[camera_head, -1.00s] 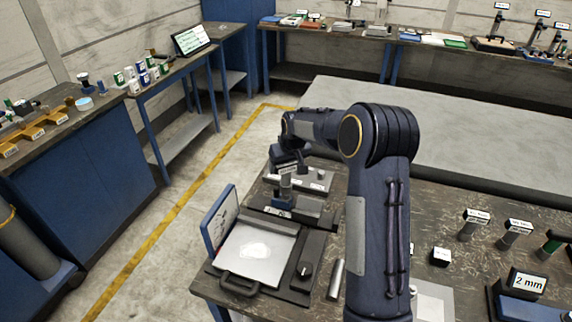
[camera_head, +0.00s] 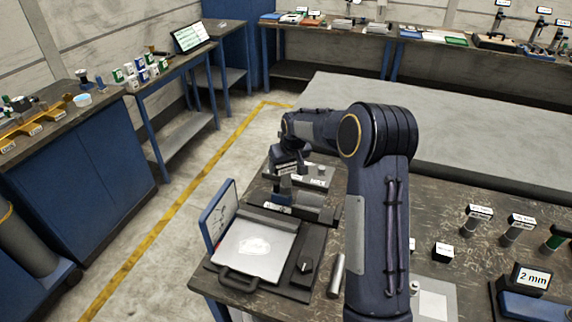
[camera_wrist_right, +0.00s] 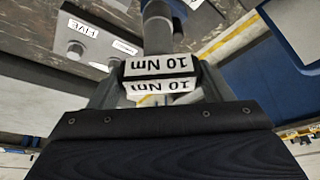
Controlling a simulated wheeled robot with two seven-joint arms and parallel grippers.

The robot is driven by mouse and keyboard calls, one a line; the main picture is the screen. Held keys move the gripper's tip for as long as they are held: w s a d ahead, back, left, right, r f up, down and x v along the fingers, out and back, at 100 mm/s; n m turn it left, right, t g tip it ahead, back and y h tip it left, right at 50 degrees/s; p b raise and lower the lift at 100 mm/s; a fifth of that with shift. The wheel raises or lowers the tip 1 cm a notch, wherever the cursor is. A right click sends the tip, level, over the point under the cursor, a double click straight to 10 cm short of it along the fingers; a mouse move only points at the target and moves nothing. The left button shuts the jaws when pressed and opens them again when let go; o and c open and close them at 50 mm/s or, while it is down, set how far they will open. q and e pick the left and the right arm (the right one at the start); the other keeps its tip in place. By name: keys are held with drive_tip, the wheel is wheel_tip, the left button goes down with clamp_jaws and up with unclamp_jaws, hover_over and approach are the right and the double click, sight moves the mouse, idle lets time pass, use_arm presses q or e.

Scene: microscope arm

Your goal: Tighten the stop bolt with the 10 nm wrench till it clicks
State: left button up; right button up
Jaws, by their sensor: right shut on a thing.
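My right gripper (camera_wrist_right: 157,88) is shut on the 10 Nm wrench (camera_wrist_right: 158,32), whose white labels read "10 Nm" in the right wrist view. The wrench's grey shaft runs away from the jaws to the top edge, and its far end is out of view there. My left gripper is not in view.
A tray-like device (camera_head: 258,250) with an upright blue-backed panel (camera_head: 217,218) stands at the bench's left end. A metal cylinder (camera_head: 337,275) lies beside it. Labelled posts (camera_head: 473,222) and a "2 mm" block (camera_head: 531,278) stand at right. A labelled plate with knobs (camera_wrist_right: 92,42) is near the wrench.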

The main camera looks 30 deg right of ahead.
drive_tip(key=shift+f, duration=0.3)
idle(0.4)
drive_tip(key=shift+w+a+m+h+b, duration=0.1)
drive_tip(key=shift+m+h+b, duration=0.35)
drive_tip(key=shift+m, duration=0.75)
drive_tip(key=shift+m+g+h, duration=0.25)
drive_tip(key=shift+m+g, duration=0.05)
drive_tip(key=shift+m, duration=0.5)
drive_tip(key=shift+m+h, duration=0.5)
drive_tip(key=shift+m, duration=0.7)
drive_tip(key=shift+r+n, duration=0.1)
drive_tip(key=shift+n, duration=0.4)
drive_tip(key=shift+r+p, duration=1.95)
drive_tip(key=shift+r, duration=1)
